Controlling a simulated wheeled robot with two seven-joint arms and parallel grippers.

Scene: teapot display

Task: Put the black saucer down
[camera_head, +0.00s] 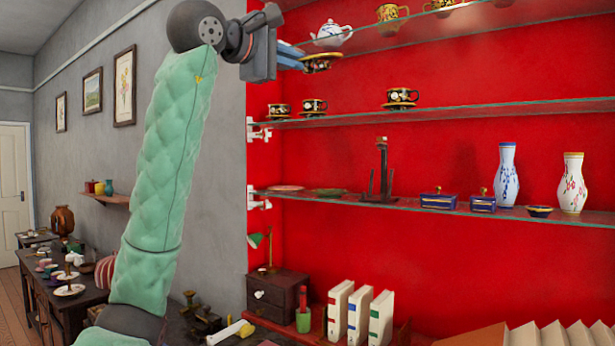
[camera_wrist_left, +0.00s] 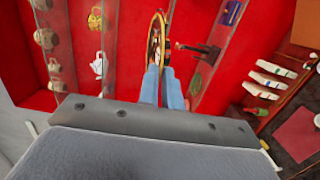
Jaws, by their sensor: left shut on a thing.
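The black saucer (camera_head: 322,65), with a gold rim, is held out at the end of my left gripper (camera_head: 303,60). In the head view it appears flat, just below the white teapot and in front of the upper glass shelf's edge. My left gripper's blue fingers are shut on its edge. In the left wrist view the saucer (camera_wrist_left: 158,38) shows nearly edge-on between the blue fingertips (camera_wrist_left: 162,85). It is in the air, apart from the shelves as far as I can tell. My right gripper is not in view.
The middle glass shelf (camera_head: 450,111) holds black-and-gold cups on saucers (camera_head: 402,98), (camera_head: 314,107), (camera_head: 279,111), with free room between them and at right. A white teapot (camera_head: 331,36) and gold cups stand on the upper shelf. The lower shelf holds vases (camera_head: 507,175), boxes and plates.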

